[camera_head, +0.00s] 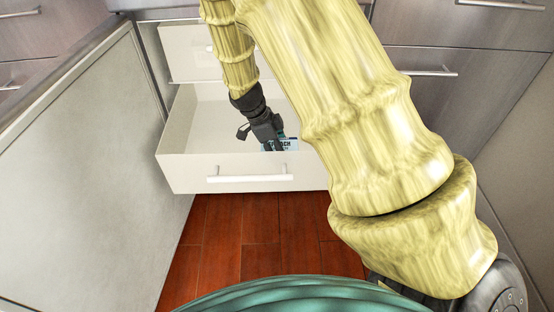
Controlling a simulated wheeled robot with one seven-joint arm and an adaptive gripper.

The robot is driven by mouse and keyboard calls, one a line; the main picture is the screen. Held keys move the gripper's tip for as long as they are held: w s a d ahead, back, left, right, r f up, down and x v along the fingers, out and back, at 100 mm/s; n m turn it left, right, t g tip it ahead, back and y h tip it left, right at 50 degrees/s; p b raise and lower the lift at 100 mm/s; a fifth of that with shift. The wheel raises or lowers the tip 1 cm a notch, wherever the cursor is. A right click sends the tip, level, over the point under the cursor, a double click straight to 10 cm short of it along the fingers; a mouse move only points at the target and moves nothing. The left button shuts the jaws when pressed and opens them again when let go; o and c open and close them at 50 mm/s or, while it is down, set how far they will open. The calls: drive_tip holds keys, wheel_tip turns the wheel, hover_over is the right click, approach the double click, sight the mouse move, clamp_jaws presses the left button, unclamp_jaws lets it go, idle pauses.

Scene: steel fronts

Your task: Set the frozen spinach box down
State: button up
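The frozen spinach box (285,145) shows as a small blue and white patch with dark lettering, low in the open white drawer (225,172). My gripper (270,143) is inside the drawer, pointing down at the box. Its fingertips are at or against the box's left part. I cannot tell whether the fingers are closed on it or whether the box rests on the drawer floor. The drawer's front wall and my arm hide part of the box.
The drawer front has a bar handle (250,178). A white upper drawer (190,52) is just above and behind. Steel fronts (440,95) stand at the right, and a pale panel (85,150) at the left. Red floor tiles (240,240) lie clear below the drawer.

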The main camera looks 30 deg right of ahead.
drive_tip(key=shift+f+b, duration=1.05)
drive_tip(key=shift+f, duration=0.95)
drive_tip(key=shift+r, duration=0.1)
drive_tip(key=o, duration=1.3)
drive_tip(key=shift+c, duration=0.2)
drive_tip(key=p+v, duration=0.6)
drive_tip(key=v, duration=0.6)
